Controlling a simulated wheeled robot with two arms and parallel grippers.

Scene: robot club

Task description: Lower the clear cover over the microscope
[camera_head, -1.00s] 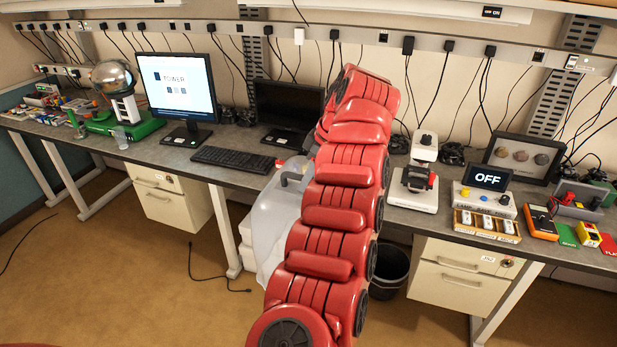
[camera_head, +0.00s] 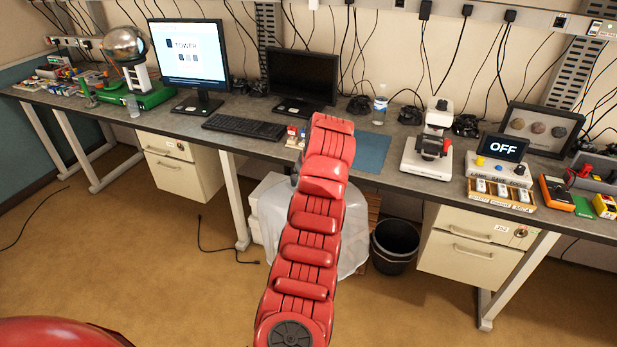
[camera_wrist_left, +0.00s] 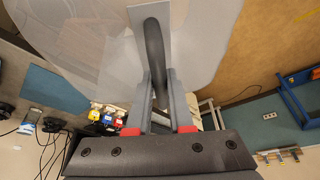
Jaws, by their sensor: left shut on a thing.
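The microscope (camera_head: 433,140), white with a dark and red middle, stands upright on the bench right of centre in the head view. The clear cover (camera_head: 354,232) is a large translucent shell, partly hidden behind my left arm. It hangs in front of the bench, lower than and left of the microscope, apart from it. In the left wrist view my left gripper (camera_wrist_left: 161,82) is shut on the cover's dark curved handle (camera_wrist_left: 154,45), with the translucent cover (camera_wrist_left: 100,45) spreading beyond it. In the head view the arm hides this gripper. My right gripper is not in view.
A blue mat (camera_head: 371,152) and a bottle (camera_head: 380,106) are left of the microscope. Right of it stand an "OFF" display box (camera_head: 501,148) and a framed display (camera_head: 540,128). A black bin (camera_head: 396,247) and drawers (camera_head: 470,240) are below the bench edge.

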